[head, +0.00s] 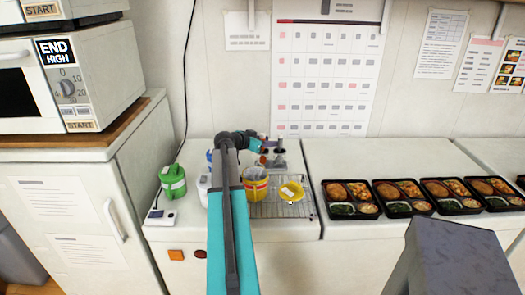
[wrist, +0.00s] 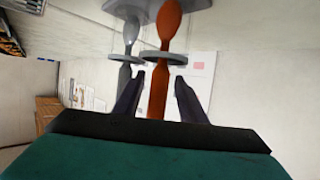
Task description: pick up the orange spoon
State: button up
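The orange spoon (wrist: 158,92) shows in the wrist view. Its handle lies between the two fingers of my gripper (wrist: 159,80), with a visible gap on each side. My gripper is open and does not appear to touch the spoon. The spoon passes a grey disc-like holder piece (wrist: 176,60). A grey spoon (wrist: 125,75) is beside it on the left, outside the fingers. In the head view my gripper (head: 254,145) is at the grey stand (head: 279,160) near the wall. The orange spoon is mostly hidden there.
A green container (head: 173,181) stands at the left. Several filled bento trays (head: 350,213) line the counter at the right.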

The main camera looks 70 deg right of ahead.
grip_shut()
jog(key=shift+r, duration=0.1)
notch_tip(320, 180, up, 10)
jog(key=b, duration=0.2)
dwell(0.7)
dwell(0.6)
